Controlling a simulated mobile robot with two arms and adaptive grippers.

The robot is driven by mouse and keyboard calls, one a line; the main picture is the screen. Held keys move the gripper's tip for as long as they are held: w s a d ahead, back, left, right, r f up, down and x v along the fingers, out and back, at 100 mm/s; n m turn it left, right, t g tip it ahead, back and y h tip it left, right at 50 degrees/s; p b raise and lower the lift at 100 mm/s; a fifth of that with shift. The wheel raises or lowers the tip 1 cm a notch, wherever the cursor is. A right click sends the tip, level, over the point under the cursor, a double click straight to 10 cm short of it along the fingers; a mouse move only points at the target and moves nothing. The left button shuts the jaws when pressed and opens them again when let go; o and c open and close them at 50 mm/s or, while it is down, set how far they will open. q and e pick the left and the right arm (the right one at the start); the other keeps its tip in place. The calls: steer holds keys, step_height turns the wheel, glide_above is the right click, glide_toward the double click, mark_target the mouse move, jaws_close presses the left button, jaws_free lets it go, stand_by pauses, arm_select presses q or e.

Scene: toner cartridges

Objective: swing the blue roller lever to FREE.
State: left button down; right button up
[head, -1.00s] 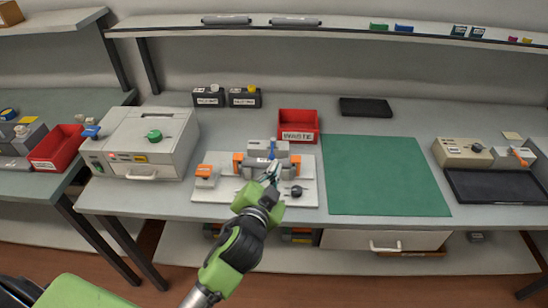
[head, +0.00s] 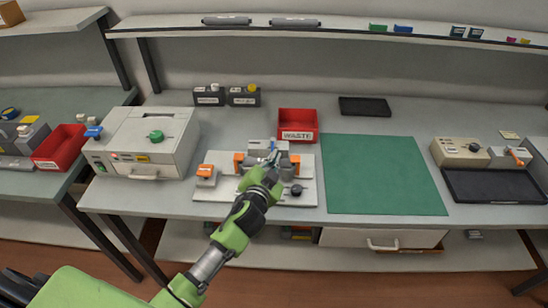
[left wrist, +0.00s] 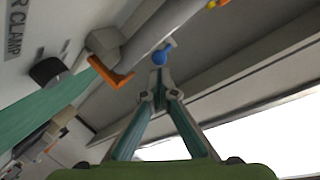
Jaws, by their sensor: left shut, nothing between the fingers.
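The blue roller lever (head: 274,145) stands on the grey block (head: 257,147) of the fixture, mostly hidden by my gripper in the head view. In the left wrist view its blue round end (left wrist: 160,57) shows just beyond my fingertips. My left gripper (head: 273,160) is over the fixture with its fingers together and nothing between them; the fingertips also show in the left wrist view (left wrist: 158,78). They are close to the lever, but I cannot tell if they touch it. I cannot read a FREE mark. My right gripper is not in view.
The fixture stands on a white board (head: 225,192) with orange clamps (head: 239,162) and a black knob (head: 296,190). An orange lever (left wrist: 112,74) is left of the fingertips in the wrist view. A red WASTE bin (head: 298,124) stands behind; a green mat (head: 385,175) lies to the right.

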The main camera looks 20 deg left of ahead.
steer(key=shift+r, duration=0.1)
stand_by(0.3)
arm_select(q)
steer(key=shift+s+a+m+h+p, duration=0.1)
steer(key=shift+a+m+h+p, duration=0.2)
steer(key=shift+m+h, duration=0.1)
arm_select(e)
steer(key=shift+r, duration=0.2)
arm_select(q)
steer(key=shift+s+a+m+h+p, duration=0.1)
steer(key=shift+a+m+h+p, duration=0.3)
steer(key=shift+h, duration=0.3)
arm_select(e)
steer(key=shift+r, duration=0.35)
arm_select(q)
steer(key=a, duration=0.3)
steer(key=w+a+p, duration=0.1)
steer(key=a, duration=0.2)
steer(key=a+p, duration=0.1)
steer(key=a, duration=0.1)
steer(key=shift+w+a, duration=0.85)
steer(key=shift+w, duration=0.05)
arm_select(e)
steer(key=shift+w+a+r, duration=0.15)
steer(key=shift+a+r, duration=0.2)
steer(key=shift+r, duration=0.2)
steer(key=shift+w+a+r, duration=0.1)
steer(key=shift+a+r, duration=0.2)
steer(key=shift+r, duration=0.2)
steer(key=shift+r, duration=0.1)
